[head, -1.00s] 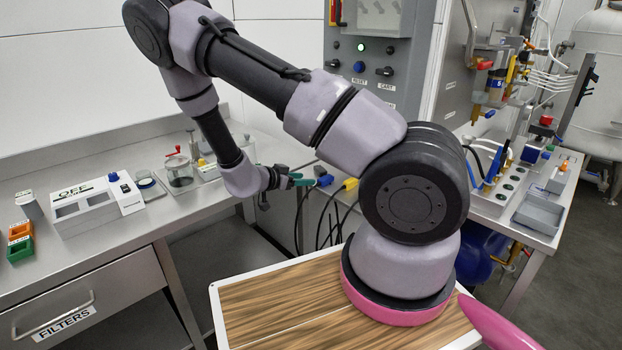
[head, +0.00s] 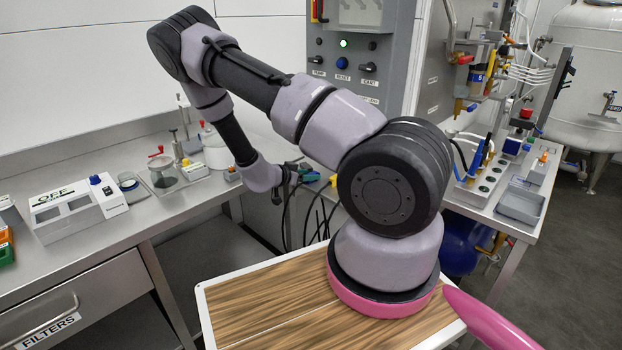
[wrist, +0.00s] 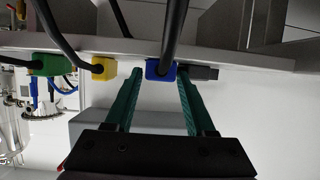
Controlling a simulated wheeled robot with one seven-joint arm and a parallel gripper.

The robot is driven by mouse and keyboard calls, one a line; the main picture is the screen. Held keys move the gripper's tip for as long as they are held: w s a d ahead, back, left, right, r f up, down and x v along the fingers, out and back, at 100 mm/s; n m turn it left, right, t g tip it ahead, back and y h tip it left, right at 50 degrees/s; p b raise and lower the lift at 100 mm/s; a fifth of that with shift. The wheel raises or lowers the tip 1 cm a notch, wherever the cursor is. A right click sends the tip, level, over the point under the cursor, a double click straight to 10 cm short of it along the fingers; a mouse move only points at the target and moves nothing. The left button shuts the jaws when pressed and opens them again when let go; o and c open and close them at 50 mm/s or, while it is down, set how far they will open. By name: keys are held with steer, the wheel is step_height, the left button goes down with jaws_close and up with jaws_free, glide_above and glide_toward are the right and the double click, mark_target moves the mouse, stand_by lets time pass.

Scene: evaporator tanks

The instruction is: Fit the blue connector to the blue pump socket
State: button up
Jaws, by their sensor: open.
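The blue connector (wrist: 161,70), on a thick black cable, sits at the edge of a grey ledge in the wrist view. My gripper (wrist: 160,78) is open, with one green finger on each side of the blue connector. I see a gap on the left; on the right the finger is close, and I cannot tell if it touches. In the head view my gripper (head: 311,174) is at the bench edge and mostly hides the blue connector. I cannot make out the blue pump socket; a blue tank (head: 460,250) stands under the right bench.
A yellow connector (wrist: 104,68) and a green connector (wrist: 52,65) sit left of the blue one in the wrist view. A dark connector (wrist: 200,72) is close beside the right finger. Black cables (head: 312,215) hang below the ledge. A control panel (head: 360,55) stands behind.

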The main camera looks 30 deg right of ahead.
jaws_close()
